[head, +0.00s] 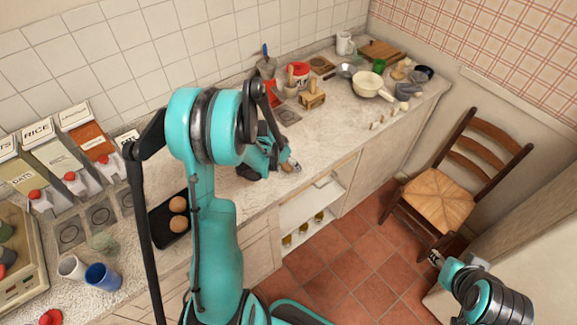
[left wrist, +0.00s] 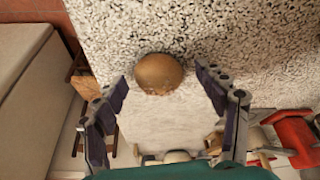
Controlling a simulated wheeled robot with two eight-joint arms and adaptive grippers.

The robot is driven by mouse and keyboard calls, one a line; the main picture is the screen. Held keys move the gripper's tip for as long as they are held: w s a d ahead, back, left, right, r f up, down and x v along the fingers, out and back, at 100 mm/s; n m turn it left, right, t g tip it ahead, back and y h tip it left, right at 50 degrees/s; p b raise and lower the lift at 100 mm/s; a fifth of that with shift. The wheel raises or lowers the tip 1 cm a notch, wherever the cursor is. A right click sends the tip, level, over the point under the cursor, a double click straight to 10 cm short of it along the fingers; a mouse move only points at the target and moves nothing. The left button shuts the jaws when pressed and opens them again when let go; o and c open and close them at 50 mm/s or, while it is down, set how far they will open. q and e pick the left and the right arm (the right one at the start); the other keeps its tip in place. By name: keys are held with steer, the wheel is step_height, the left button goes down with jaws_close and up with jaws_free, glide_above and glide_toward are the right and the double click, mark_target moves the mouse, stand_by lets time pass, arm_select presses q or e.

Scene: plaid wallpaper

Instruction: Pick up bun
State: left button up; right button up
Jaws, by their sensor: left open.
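A round brown bun (left wrist: 158,74) rests on the speckled counter in the left wrist view, between and just beyond my fingertips. My left gripper (left wrist: 162,78) is open, with one finger on each side of the bun and a gap to both. In the head view my left gripper (head: 291,167) is low over the counter's front edge, and the bun (head: 287,168) is mostly hidden by it. Two more buns (head: 178,204) lie on a dark tray (head: 170,236) to the left. My right gripper (head: 436,258) is at the lower right, away from the counter; its jaw opening is too small to judge.
The counter (head: 335,125) is bare right of my left gripper. A wooden block (head: 312,101), red-and-white tub (head: 299,74) and cream pan (head: 368,85) stand farther back. Food dispensers (head: 60,160) and a blue cup (head: 103,277) stand left. A chair (head: 440,200) stands right.

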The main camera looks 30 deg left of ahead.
arm_select(q)
steer(key=c, duration=1.2)
steer(key=shift+c, duration=0.2)
steer(key=shift+r, duration=0.1)
